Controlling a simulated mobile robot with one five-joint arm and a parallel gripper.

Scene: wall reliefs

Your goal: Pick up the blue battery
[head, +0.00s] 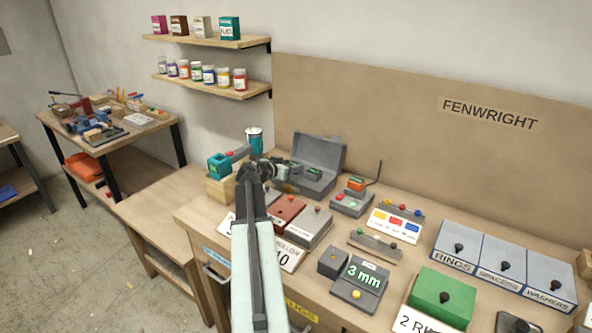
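I cannot tell for sure which thing is the blue battery. A blue-teal block with a small label (219,165) sits on a wooden block (220,187) at the workbench's left end. A blue cylinder with a pale top (254,141) shows upright just above my gripper. My gripper (262,168) is at the far end of my raised arm, just right of the teal block and in front of the cylinder. Whether it touches either one is unclear. Its fingers are small and partly hidden by my wrist, so their opening does not show.
An open grey case (318,150) stands behind my gripper. A charger-like unit (351,203) with an orange block (356,184) is to its right. A red-brown box (283,211), labelled bins (460,249) and a green box (443,293) crowd the bench. Shelves (205,40) hang above left.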

